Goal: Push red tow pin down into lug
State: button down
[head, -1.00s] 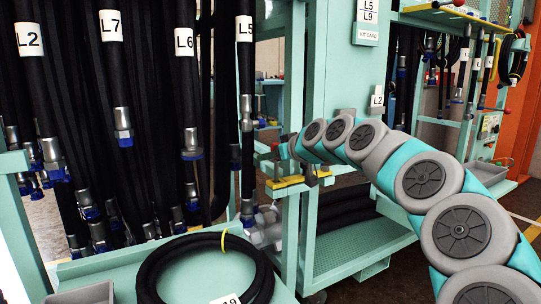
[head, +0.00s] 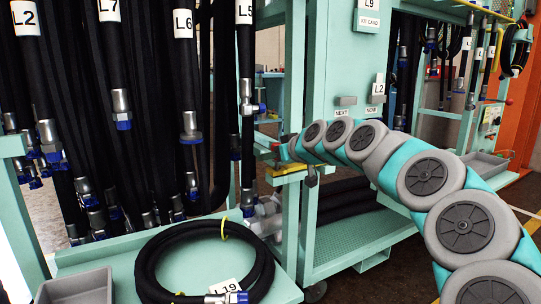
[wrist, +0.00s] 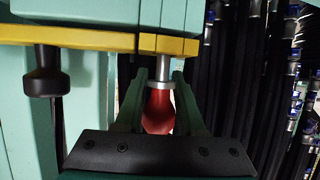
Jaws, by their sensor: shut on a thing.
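In the wrist view, my gripper (wrist: 159,98) is shut on the red knob of the tow pin (wrist: 158,114), with one finger on each side. The pin's grey collar and bare metal shaft show between the knob and the yellow lug plate (wrist: 100,42). The shaft meets the plate, with a stretch of it bare. How far it sits inside the plate is hidden. In the head view, the yellow lug plate (head: 290,170) is at the rack's corner beside the end of my arm. My gripper and the red pin cannot be made out there.
A black knob (wrist: 45,80) hangs from the same plate, left of the pin in the wrist view. Black labelled hoses (head: 110,110) hang at left in the head view. A coiled hose (head: 150,270) and a grey tray (head: 75,288) lie on the green shelf in front.

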jog(key=shift+f+b, duration=0.5)
jog(key=shift+f, duration=0.35)
jog(key=shift+c, duration=2.2)
grip_release()
jog(key=shift+f, duration=0.1)
jog(key=shift+d, duration=0.1)
jog(key=v, duration=0.7)
jog(key=shift+s+p, duration=0.3)
jog(key=shift+p, duration=0.05)
jog(key=shift+d, duration=0.15)
